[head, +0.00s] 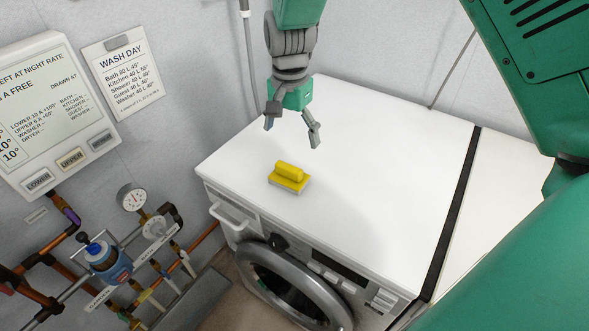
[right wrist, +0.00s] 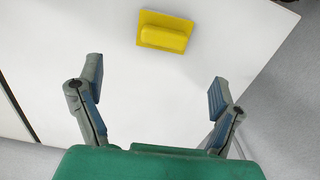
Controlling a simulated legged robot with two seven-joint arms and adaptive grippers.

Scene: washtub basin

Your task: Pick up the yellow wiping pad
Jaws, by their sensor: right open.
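The yellow wiping pad (head: 289,176) lies on the white top of the washing machine (head: 372,148), near its front left edge. It has a raised rounded yellow grip on a flat base with a pale underside. My right gripper (head: 293,136) hangs above the machine top, behind the pad in the head view, apart from it. Its two fingers are spread with nothing between them. In the right wrist view the pad (right wrist: 165,32) shows beyond the open fingertips (right wrist: 156,75), near the top middle. My left gripper is not in view.
Pipes with a pressure gauge (head: 131,198) and a blue-bodied valve unit (head: 108,262) are on the left wall. A control box (head: 52,110) and a paper sign (head: 123,73) hang above. The white top around the pad is clear. A dark gap (head: 452,212) runs along the machine's right side.

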